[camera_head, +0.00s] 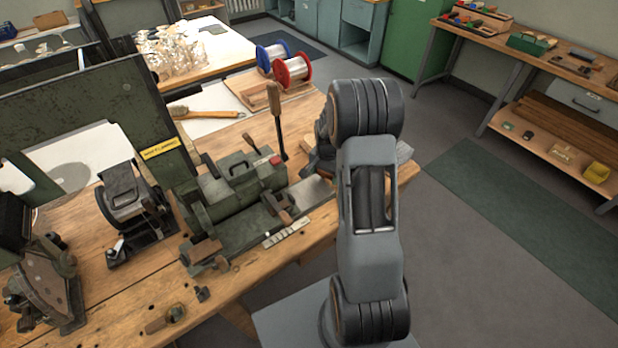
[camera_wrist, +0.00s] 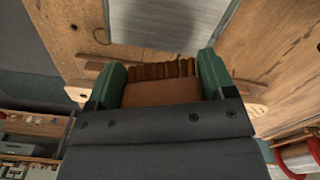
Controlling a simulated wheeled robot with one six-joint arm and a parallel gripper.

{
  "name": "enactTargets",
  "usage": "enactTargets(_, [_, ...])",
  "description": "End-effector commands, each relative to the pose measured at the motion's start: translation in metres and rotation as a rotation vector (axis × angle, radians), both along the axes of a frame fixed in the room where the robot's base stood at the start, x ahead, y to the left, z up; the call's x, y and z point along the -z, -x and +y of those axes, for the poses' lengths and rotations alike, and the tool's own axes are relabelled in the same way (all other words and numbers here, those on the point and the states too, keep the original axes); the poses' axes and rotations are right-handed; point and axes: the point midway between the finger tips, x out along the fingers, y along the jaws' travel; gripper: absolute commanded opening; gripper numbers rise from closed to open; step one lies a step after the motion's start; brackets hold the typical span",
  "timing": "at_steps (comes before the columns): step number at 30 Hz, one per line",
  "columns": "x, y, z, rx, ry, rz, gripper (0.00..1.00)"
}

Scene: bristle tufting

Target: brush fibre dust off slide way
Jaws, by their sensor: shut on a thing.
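In the wrist view my gripper (camera_wrist: 160,90) has its two green fingers closed on the sides of a brown brush (camera_wrist: 162,93), with a ridged, bristle-like edge facing away from me. A smooth grey metal surface, apparently the slide way (camera_wrist: 160,22), lies beyond the bristles. I cannot tell whether they touch, and no dust is clear on it. In the head view a flat grey slide way (camera_head: 313,191) extends from the green machine (camera_head: 240,190). My arm covers most of my gripper and the brush there.
A wooden-handled brush (camera_head: 212,114) lies on the bench behind the machine. A tall lever (camera_head: 276,118) stands beside the machine. Red (camera_head: 292,70) and blue (camera_head: 270,55) spools stand at the back. Dark devices crowd the bench's left side. Open floor lies to the right.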

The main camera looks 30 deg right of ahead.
Motion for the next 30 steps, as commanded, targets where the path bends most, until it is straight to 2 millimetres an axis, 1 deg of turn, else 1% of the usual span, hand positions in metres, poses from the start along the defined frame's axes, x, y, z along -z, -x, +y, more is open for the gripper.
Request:
enactTargets(3, [-0.012,0.001,0.000,0.001,-0.002,0.005,0.50])
enactTargets(16, [-0.049,0.000,0.002,-0.003,-0.001,0.004,0.50])
enactTargets(21, [-0.055,0.000,0.003,-0.004,-0.002,0.005,0.50])
enactTargets(30, [-0.056,0.000,0.003,-0.004,-0.002,0.005,0.50])
